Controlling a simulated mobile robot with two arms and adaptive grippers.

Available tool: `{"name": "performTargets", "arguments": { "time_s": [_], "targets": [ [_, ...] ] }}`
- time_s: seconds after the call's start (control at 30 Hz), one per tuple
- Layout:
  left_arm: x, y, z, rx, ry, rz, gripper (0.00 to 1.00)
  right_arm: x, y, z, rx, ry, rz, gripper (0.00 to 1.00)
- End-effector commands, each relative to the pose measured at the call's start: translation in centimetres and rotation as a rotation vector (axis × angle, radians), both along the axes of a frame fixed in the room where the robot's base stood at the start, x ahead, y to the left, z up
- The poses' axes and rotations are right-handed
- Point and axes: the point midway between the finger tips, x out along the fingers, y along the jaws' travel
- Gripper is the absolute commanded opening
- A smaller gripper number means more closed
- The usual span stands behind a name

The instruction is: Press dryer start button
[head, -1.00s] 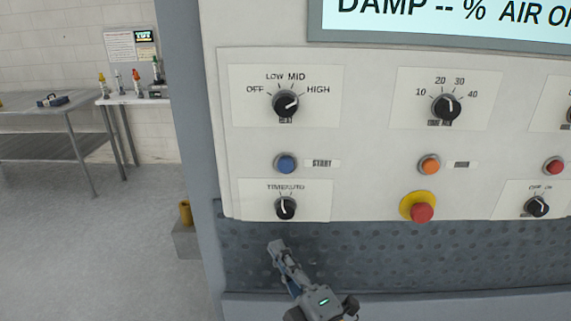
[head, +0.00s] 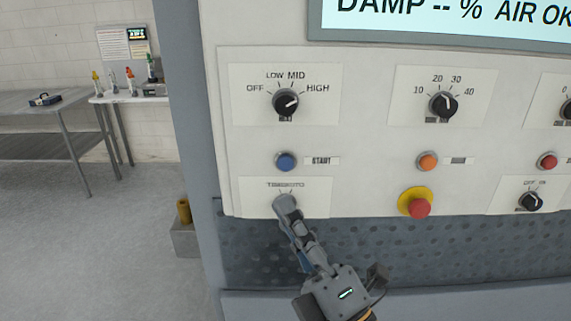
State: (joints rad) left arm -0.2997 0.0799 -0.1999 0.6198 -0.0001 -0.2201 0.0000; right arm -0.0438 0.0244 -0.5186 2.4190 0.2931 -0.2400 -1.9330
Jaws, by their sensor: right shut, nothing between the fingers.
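The dryer's start button is a round blue button (head: 286,161) in a metal ring on the white control panel (head: 370,190), with a START label (head: 322,161) to its right. My right gripper (head: 284,203) is shut and empty. Its fingertips are below the blue button, in front of the TIMER/AUTO knob, which they hide. A gap shows in the picture between the fingertips and the button. I cannot tell whether the fingertips touch the panel. My left gripper is not in view.
A heat knob (head: 286,101) is above the button. An orange button (head: 428,161), a red button (head: 548,161) and a red mushroom button on a yellow base (head: 419,208) are to the right. A metal table (head: 35,103) stands far left, with open floor before it.

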Motion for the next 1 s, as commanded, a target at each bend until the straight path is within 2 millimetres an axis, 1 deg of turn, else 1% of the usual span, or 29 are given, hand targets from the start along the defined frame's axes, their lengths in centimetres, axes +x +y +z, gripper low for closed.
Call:
{"name": "performTargets", "arguments": {
  "time_s": [0.17, 0.4, 0.6, 0.8, 1.0],
  "targets": [
    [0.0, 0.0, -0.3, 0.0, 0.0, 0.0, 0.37, 1.9, 0.0, 0.0, 0.0, -0.003, -0.001, 0.0],
    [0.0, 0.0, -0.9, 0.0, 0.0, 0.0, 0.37, 5.4, 0.0, -0.1, -0.001, -0.002, -0.001, 0.0],
    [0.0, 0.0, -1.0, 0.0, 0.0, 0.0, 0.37, 7.5, 0.0, 0.0, -0.001, -0.002, 0.0, 0.0],
    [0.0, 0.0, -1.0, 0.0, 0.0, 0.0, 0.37, 8.4, 0.0, 0.0, 0.0, 0.0, 0.0, 0.0],
    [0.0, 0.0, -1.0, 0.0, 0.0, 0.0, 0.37, 8.4, 0.0, 0.0, 0.001, 0.0, -0.001, 0.0]
  ]
}}
